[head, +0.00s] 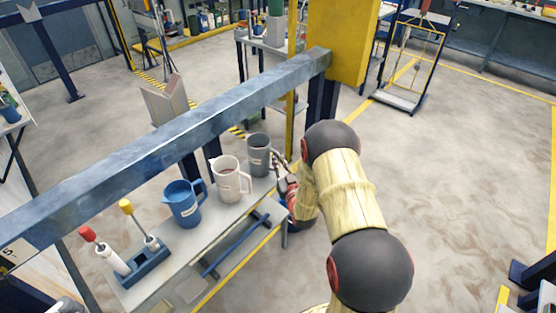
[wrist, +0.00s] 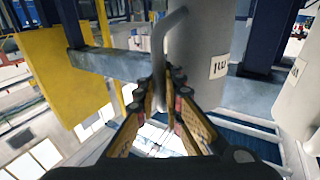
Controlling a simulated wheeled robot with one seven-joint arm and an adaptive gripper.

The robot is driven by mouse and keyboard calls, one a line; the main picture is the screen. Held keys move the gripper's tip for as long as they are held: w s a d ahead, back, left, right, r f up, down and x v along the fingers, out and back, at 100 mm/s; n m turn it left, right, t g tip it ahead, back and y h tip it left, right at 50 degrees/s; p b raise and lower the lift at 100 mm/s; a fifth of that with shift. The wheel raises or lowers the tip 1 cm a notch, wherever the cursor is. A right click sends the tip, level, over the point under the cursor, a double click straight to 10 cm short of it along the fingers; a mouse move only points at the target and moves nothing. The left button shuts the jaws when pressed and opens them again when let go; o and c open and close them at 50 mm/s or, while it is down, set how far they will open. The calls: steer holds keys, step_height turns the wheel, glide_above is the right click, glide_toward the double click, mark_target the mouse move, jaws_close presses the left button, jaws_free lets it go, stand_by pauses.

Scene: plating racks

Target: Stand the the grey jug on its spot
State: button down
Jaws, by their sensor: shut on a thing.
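The grey jug (head: 258,152) is upright over the far end of the narrow shelf (head: 227,222). Whether its base touches the shelf or hangs just above it, I cannot tell. My gripper (head: 281,166) is at the jug's right side, on its handle. In the wrist view, the grey jug's body (wrist: 198,50) rises just beyond the fingers, with a pale label. Its handle (wrist: 158,40) runs down between the closed fingers of my gripper (wrist: 160,88).
A pale pinkish jug (head: 228,180) stands close beside the grey one, then a blue jug (head: 183,204). A blue holder (head: 140,267) with red- and yellow-topped tools is at the near end. A blue-grey beam (head: 170,142) runs behind and above the shelf. Open floor lies right.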

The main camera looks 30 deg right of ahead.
steer(key=shift+f, duration=0.2)
steer(key=c, duration=1.8)
jaws_free()
steer(key=v, duration=1.2)
